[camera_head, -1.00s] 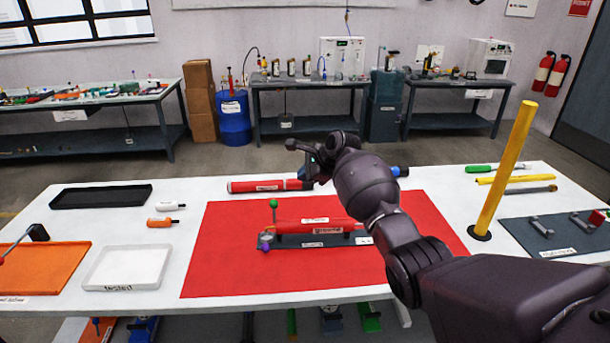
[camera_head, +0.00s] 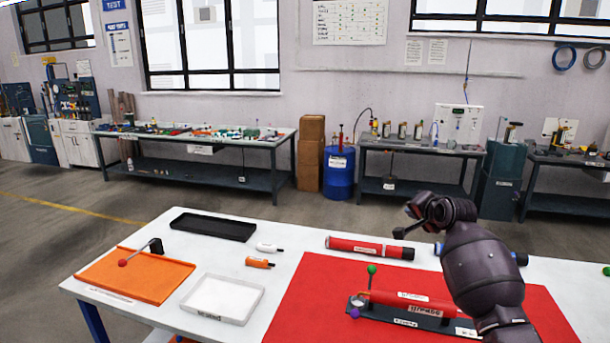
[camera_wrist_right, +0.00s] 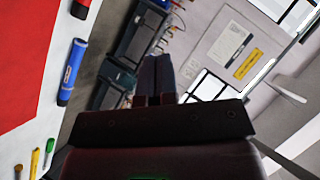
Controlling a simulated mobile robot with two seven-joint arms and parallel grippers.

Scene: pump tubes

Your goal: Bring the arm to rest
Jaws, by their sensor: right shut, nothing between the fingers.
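My right arm comes in from the lower right in the head view. Its gripper (camera_head: 402,231) is above the far edge of the table, to the right of a red tube (camera_head: 362,248) and apart from it. In the right wrist view my right gripper (camera_wrist_right: 155,62) has its two fingers together, with nothing between them. The arm hides part of the table's right side and part of the red pump assembly (camera_head: 410,305) on the red mat (camera_head: 300,310). My left gripper is in neither view.
The white table (camera_head: 130,260) bears an orange tray (camera_head: 170,280), a white tray (camera_head: 222,315), a black tray (camera_head: 213,228) and two small bottles. A blue tube (camera_wrist_right: 70,75) lies near the red mat in the wrist view. Benches and a blue barrel (camera_head: 338,175) stand behind, beyond open floor.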

